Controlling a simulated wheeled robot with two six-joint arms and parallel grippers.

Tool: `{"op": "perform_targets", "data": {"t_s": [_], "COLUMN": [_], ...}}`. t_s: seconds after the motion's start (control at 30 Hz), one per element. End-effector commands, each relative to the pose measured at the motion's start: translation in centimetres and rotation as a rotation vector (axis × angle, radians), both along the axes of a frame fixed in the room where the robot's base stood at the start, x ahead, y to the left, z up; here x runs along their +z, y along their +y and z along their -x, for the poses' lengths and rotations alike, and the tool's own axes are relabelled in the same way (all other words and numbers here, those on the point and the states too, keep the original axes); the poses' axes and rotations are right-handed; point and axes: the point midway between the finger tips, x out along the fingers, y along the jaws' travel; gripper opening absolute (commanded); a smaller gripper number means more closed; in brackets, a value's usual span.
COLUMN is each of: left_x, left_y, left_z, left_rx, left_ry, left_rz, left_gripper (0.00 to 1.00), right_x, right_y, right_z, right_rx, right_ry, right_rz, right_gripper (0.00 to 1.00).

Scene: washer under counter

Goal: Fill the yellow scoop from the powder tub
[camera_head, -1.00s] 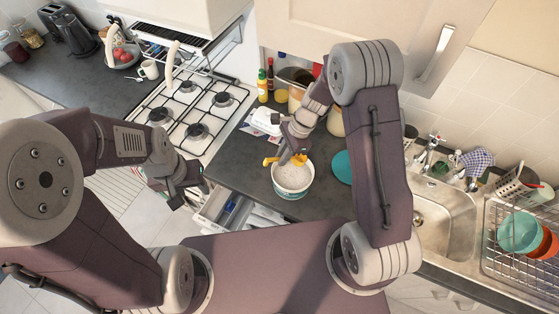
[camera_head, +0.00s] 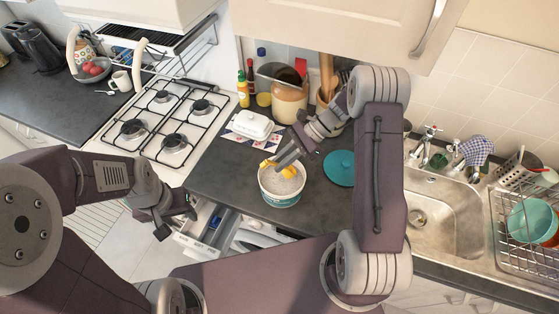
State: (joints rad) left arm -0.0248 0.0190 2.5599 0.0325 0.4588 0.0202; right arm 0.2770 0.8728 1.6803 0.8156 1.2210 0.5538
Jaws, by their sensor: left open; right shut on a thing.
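The powder tub (camera_head: 281,199) is a white round tub with a teal band, open on the counter and filled with pale powder (camera_head: 280,184). The yellow scoop (camera_head: 266,164) is at the tub's far rim, partly hidden by my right gripper. I cannot tell whether its bowl touches the powder or how much it holds. My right gripper (camera_head: 284,160) is shut on the scoop, above the far side of the tub. My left gripper (camera_head: 176,225) is open and empty, left of the tub, by the open drawer.
A teal lid (camera_head: 341,168) lies right of the tub. A white butter dish (camera_head: 252,125), jars and bottles stand behind. The gas hob (camera_head: 165,118) is left, the sink (camera_head: 432,215) right. An open drawer (camera_head: 212,230) juts out in front.

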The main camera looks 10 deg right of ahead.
Motion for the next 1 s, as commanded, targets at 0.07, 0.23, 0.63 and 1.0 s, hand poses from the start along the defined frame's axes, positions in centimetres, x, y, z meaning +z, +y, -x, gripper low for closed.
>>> {"op": "perform_targets", "data": {"t_s": [0.07, 0.23, 0.63, 1.0], "left_x": [-1.0, -2.3, -3.5, -3.5], "left_y": [0.0, 0.0, 0.0, 0.0], "left_z": [0.0, 0.0, 0.0, 0.0], "left_rx": [0.000, 0.000, 0.000, 0.000], "left_ry": [0.000, 0.000, 0.000, 0.000], "left_rz": [0.000, 0.000, 0.000, 0.000], "left_gripper": [0.49, 0.49, 0.49, 0.49], "right_x": [-1.4, -3.5, -5.6, -5.6], "right_y": [0.0, -0.1, -0.2, -0.2], "right_z": [0.0, 0.0, -0.1, 0.0], "right_rx": [-0.001, -0.001, -0.001, -0.001], "right_ry": [0.002, 0.002, 0.000, 0.001], "right_rz": [0.000, 0.000, 0.001, 0.001], "right_gripper": [0.00, 0.00, 0.00, 0.00]}}
